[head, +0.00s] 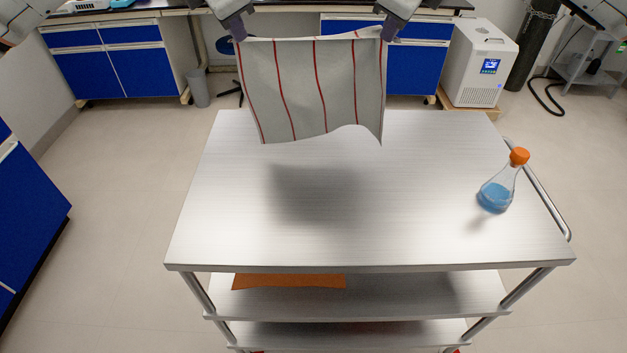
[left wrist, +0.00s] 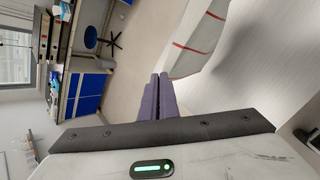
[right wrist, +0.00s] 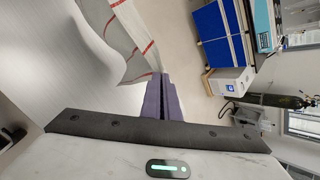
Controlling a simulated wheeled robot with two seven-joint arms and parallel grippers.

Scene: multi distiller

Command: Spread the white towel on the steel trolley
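The white towel (head: 315,88) with thin red stripes hangs spread out in the air above the back part of the steel trolley (head: 400,225). Its lower edge is wavy and casts a shadow on the bare top. My left gripper (head: 238,32) is shut on the towel's upper left corner, and my right gripper (head: 388,32) is shut on its upper right corner. The towel also shows beside the closed fingers in the left wrist view (left wrist: 195,40) and in the right wrist view (right wrist: 128,40).
A flask (head: 497,192) with blue liquid and an orange cap is at the trolley's right side, by the side handle (head: 540,190). An orange cloth-like item (head: 288,281) lies on the shelf below. The front and left of the top are clear.

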